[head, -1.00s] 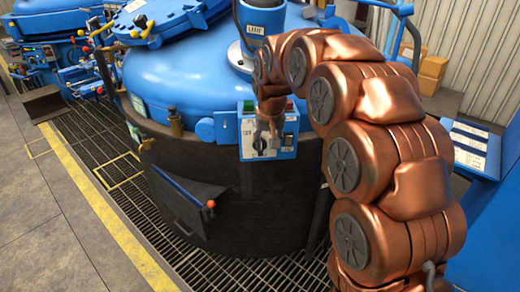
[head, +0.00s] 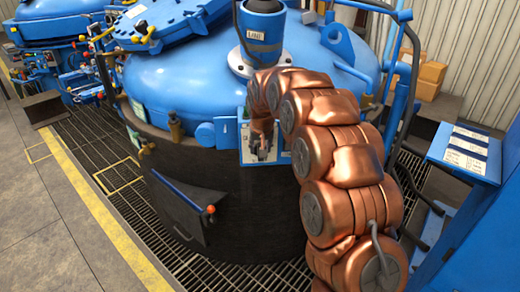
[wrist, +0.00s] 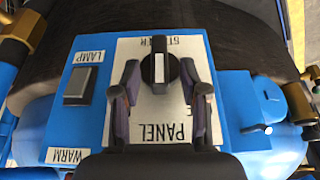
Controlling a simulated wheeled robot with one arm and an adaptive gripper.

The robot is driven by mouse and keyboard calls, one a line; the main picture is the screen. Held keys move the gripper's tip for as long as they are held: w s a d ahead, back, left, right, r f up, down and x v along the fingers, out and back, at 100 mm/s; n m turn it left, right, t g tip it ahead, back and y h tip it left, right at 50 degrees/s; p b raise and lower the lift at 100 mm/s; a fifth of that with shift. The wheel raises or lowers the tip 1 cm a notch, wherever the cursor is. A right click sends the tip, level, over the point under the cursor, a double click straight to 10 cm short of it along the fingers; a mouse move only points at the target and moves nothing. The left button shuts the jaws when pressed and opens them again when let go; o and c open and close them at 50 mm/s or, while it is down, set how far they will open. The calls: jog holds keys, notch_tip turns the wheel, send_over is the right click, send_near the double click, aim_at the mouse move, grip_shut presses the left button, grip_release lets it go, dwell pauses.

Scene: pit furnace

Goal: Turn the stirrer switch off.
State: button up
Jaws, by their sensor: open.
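The stirrer switch is a black rotary knob (wrist: 160,68) with a white bar pointing along the picture's vertical. It sits on a white plate (wrist: 165,130) reading "PANEL", with a partly covered label above it. The plate is on a blue control box (wrist: 60,125), which also shows on the furnace side in the head view (head: 245,157). My gripper (wrist: 160,76) is open, with one finger on each side of the knob. I cannot tell whether the fingers touch it. In the head view my gripper (head: 263,148) is small and in front of the panel.
A grey switch (wrist: 80,85) labelled "LAMP" is left of the plate, with a "WARM" label below. The blue-topped furnace (head: 180,85) stands behind the box. A dark hinged plate with an orange knob (head: 211,210) juts out lower left. Grating and floor at left are clear.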

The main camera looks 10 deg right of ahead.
jog(key=shift+x, duration=1)
grip_shut()
